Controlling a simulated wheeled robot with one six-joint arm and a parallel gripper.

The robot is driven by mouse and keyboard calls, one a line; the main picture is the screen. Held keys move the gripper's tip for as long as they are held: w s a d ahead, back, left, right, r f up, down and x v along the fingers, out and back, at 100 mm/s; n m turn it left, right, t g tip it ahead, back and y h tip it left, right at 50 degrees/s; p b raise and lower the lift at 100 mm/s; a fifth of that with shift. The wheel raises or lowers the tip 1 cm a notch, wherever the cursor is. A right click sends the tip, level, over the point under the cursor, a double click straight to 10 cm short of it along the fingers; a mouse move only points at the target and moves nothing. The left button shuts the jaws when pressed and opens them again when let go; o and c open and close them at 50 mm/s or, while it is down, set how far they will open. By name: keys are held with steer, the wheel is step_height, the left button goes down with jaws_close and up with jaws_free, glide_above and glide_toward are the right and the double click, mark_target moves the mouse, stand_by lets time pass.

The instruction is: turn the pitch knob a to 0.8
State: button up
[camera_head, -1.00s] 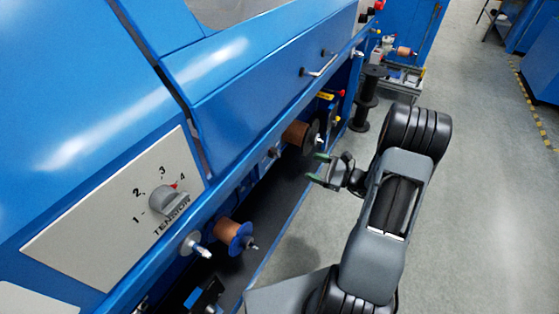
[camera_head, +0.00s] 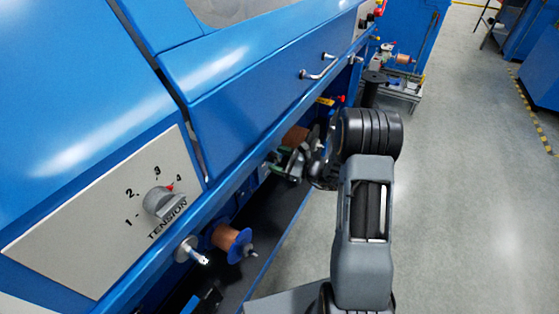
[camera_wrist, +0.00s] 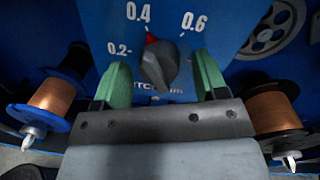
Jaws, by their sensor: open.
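The pitch knob (camera_wrist: 158,66) is a dark grey knob on a blue panel in the wrist view, with its red pointer mark (camera_wrist: 151,38) close to the 0.4 label. Labels 0.2, 0.4 and 0.6 show around it, and the word under it is partly covered. My gripper (camera_wrist: 161,68) is open, with one green-padded finger left of the knob and one right of it. A gap shows on both sides, so neither finger appears to touch it. In the head view my gripper (camera_head: 287,163) is at the lower machine side, and the knob is hidden there.
Copper wire spools stand left (camera_wrist: 54,95) and right (camera_wrist: 273,108) of my gripper in the wrist view. In the head view a tension knob (camera_head: 162,203) sits on a pale panel (camera_head: 85,235). The blue machine overhangs my arm's left; grey floor (camera_head: 455,180) is clear at right.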

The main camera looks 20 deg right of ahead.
steer(key=c, duration=0.9)
